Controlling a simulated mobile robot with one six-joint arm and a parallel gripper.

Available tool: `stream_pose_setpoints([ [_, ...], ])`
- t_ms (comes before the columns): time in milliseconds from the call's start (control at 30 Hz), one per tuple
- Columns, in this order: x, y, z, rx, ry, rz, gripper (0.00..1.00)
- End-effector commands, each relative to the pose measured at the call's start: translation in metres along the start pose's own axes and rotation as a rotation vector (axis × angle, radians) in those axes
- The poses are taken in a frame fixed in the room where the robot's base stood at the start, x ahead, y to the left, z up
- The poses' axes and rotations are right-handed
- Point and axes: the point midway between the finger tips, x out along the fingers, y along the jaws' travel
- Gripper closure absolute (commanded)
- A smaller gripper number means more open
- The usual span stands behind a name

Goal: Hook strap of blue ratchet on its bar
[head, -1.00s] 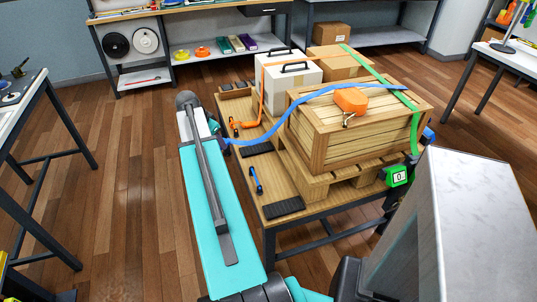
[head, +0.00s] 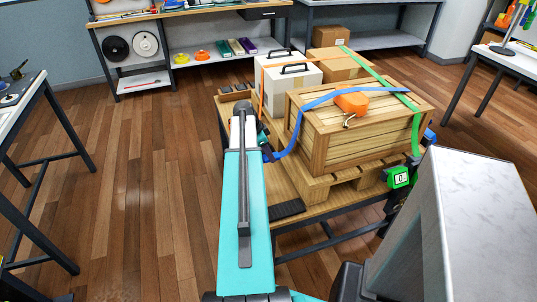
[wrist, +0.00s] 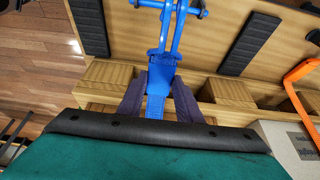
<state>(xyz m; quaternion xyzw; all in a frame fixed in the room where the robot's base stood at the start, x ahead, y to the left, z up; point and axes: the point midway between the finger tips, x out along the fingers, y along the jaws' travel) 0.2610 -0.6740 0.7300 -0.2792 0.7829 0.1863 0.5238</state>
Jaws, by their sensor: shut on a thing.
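The blue strap (head: 330,96) runs over the wooden crate and drops on its left side to my gripper (head: 266,152). In the wrist view my gripper (wrist: 157,105) is shut on the strap's end, below its blue two-pronged hook (wrist: 163,62). The blue bar with dark ends (wrist: 199,12) is at the top of the wrist view. The prongs overlap the bar there; I cannot tell whether they touch or go around it. My arm hides the bar in the head view. A blue part, perhaps the blue ratchet (head: 429,136), shows at the crate's right edge.
The pallet stand (head: 300,212) carries the crate (head: 360,140), a white case (head: 290,88) and a cardboard box (head: 338,66). An orange ratchet-like piece (head: 351,102) sits on the crate. A green strap and ratchet (head: 398,177) are at right. Floor at left is clear.

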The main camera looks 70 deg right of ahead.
Motion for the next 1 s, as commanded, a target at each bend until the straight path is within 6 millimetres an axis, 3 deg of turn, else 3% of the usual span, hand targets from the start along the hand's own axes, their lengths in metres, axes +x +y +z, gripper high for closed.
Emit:
stream_pose_setpoints([
  [367, 0.003, 0.000, 0.002, -0.002, 0.000, -0.001, 0.94],
  [1000, 0.028, 0.000, 0.012, -0.002, 0.000, -0.001, 0.94],
])
